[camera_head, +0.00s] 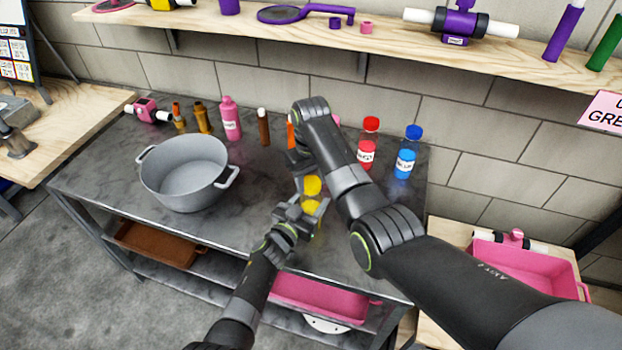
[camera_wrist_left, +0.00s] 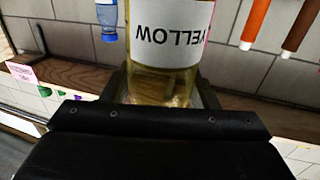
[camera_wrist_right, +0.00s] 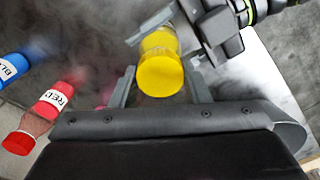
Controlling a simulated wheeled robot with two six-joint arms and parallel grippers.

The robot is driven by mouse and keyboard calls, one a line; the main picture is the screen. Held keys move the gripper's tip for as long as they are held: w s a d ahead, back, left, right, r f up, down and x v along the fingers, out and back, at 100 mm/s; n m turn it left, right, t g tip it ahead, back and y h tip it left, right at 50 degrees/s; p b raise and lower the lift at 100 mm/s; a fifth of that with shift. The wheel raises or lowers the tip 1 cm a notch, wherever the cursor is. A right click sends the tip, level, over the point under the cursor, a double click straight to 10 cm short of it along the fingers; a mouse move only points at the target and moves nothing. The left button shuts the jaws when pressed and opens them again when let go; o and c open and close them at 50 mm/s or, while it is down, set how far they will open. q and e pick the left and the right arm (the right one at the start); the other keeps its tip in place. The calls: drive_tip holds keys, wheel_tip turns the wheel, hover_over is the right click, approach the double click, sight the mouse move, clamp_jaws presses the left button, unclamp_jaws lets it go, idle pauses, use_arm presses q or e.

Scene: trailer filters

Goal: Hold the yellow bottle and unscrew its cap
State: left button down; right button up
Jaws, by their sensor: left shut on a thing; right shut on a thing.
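The yellow bottle (camera_head: 310,206) stands in front of my right forearm in the head view. My left gripper (camera_head: 302,211) is shut on its body from the front. In the left wrist view the clear bottle (camera_wrist_left: 165,75) fills the jaws, its "YELLOW" label upside down. My right gripper (camera_head: 301,174) comes down from above, shut on the yellow cap (camera_wrist_right: 160,75), which shows between its fingers in the right wrist view. The cap is in line with the bottle's top. I cannot tell whether it is still threaded. The right gripper's fingertips are partly hidden in the head view.
A red bottle (camera_head: 367,145) and a blue bottle (camera_head: 405,155) stand to the right on the dark table (camera_head: 120,165). A grey pot (camera_head: 185,172) stands to the left. A pink bottle (camera_head: 231,120) and brown items stand at the back, below a wooden shelf (camera_head: 380,42).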

drive_tip(key=n, duration=0.6)
drive_tip(key=shift+w+n, duration=0.1)
drive_tip(key=shift+n, duration=0.2)
drive_tip(key=n, duration=0.4)
drive_tip(key=shift+r+n, duration=0.1)
drive_tip(key=shift+n, duration=0.3)
drive_tip(key=n, duration=0.4)
drive_tip(key=shift+n, duration=0.3)
drive_tip(key=n, duration=0.6)
drive_tip(key=shift+r, duration=0.25)
drive_tip(key=shift+r, duration=0.85)
